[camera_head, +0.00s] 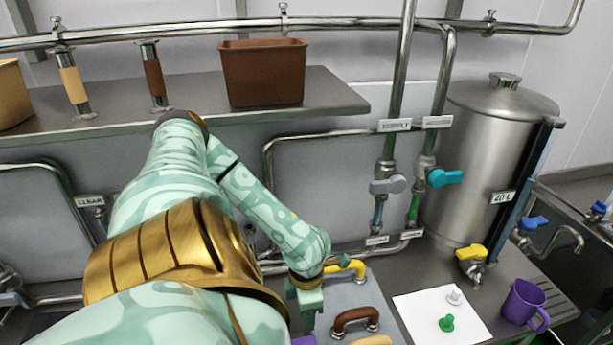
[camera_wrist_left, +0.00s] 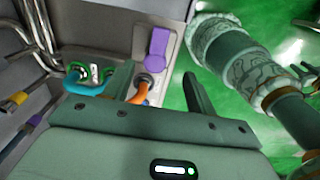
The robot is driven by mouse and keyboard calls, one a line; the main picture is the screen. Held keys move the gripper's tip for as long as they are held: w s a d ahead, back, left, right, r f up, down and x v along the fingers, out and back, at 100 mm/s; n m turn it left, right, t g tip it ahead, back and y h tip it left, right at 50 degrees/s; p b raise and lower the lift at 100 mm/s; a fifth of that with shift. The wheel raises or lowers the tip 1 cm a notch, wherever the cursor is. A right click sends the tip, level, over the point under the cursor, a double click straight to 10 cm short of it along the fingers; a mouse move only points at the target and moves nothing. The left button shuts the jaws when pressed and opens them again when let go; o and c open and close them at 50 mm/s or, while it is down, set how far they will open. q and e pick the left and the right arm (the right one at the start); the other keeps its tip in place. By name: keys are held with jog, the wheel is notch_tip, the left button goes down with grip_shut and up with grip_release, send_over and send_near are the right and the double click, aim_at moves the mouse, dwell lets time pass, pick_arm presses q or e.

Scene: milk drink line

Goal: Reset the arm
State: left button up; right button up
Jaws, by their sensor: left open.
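My left arm comes in from the left of the head view and reaches down to the counter. My left gripper (camera_head: 307,300) hangs beside the grey panel with the coloured handles. In the left wrist view my left gripper (camera_wrist_left: 158,80) has its two fingers apart with nothing held between them. An orange handle (camera_wrist_left: 138,92) and a purple piece (camera_wrist_left: 158,44) show beyond the gap between the fingers. I cannot tell whether a finger touches the panel. My right gripper is in neither view.
A yellow handle (camera_head: 345,267) and a brown handle (camera_head: 355,317) lie close right of the gripper. Further right are a white sheet (camera_head: 420,310) with a green knob (camera_head: 447,323), a purple mug (camera_head: 523,302) and a steel tank (camera_head: 480,170). A brown bin (camera_head: 263,72) stands on the shelf above.

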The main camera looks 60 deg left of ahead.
pick_arm(q)
jog(key=shift+r, duration=0.7)
